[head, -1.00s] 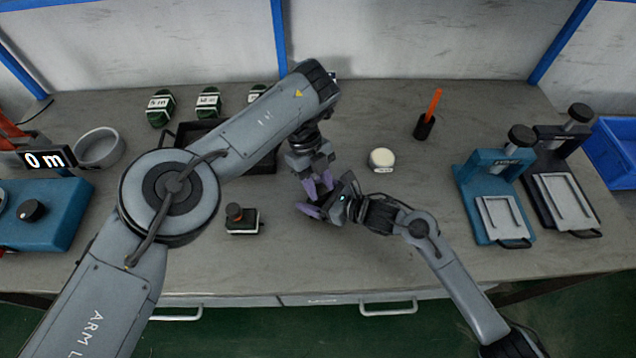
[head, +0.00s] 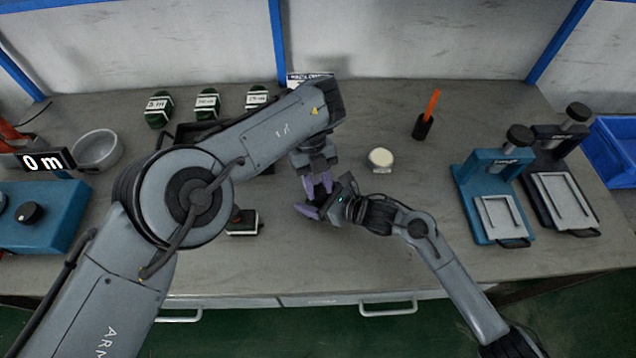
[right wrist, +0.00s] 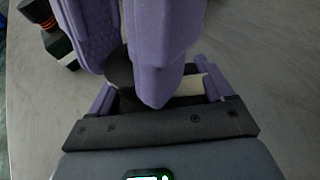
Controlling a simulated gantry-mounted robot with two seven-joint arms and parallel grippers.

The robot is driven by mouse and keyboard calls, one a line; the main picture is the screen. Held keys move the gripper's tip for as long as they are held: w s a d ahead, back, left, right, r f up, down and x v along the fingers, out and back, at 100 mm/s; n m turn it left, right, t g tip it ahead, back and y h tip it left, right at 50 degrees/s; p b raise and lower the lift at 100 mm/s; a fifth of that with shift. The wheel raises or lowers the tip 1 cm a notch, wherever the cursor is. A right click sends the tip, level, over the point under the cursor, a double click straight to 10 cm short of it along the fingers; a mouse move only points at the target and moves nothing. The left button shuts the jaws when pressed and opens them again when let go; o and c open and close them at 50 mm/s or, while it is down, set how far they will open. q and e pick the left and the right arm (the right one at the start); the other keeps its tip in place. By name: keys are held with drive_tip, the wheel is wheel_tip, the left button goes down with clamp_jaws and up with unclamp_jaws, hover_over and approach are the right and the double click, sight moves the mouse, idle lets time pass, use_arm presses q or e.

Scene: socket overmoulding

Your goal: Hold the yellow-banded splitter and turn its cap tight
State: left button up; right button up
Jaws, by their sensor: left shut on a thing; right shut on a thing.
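My left gripper (head: 318,184) points down from above, its purple fingers directly over my right gripper (head: 317,209). In the right wrist view the left gripper's fingers (right wrist: 135,50) fill the upper middle and close around the top of a dark round part (right wrist: 120,72), probably the cap. My right gripper is shut on a mostly hidden thing, taken to be the splitter; a pale strip (right wrist: 190,86) shows between its fingers. No yellow band can be made out. Both grippers meet above the middle of the bench.
A pale round puck (head: 381,158) and an orange-handled tool in a black holder (head: 423,125) lie right. Blue (head: 487,195) and black (head: 560,190) presses stand farther right.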

sight(318, 188)
use_arm(q)
drive_tip(key=o, duration=0.9)
drive_tip(key=shift+w+r, duration=0.1)
drive_tip(key=shift+r, duration=0.15)
drive_tip(key=shift+c, duration=0.2)
drive_tip(key=shift+o, duration=1)
drive_tip(key=shift+f, duration=0.15)
wheel_tip(318, 188, up, 10)
